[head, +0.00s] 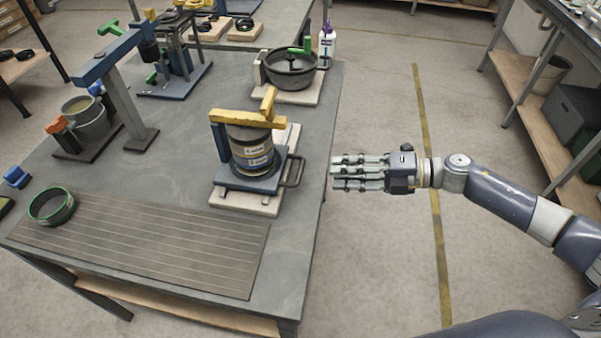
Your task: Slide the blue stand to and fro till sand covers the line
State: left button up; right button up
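The blue stand (247,182) sits on a pale slab (245,203) near the table's right edge. It holds a dark, banded canister (251,150) under a yellow bar (240,117), and a dark loop handle (295,171) sticks out on its right side. No sand or line can be made out on it at this size. My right gripper (336,172) is just past the table edge, right of the handle and apart from it. Its fingers are extended, spread and empty, pointing left at the stand. My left gripper is out of view.
A ribbed mat (150,248) and a green-rimmed sieve (52,206) lie at the front left. A blue post stand (127,105) and a bucket (88,122) stand left. A black pan (290,70) and a bottle (327,46) are behind. Floor on the right is clear.

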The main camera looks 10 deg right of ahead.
aim_at(300, 170)
jog(key=p+x, duration=0.2)
jog(key=x, duration=0.7)
jog(key=shift+w+a+r, duration=0.1)
jog(key=shift+w+a+f+p, duration=0.25)
jog(key=shift+a+p, duration=0.1)
jog(key=shift+a, duration=0.25)
grip_shut()
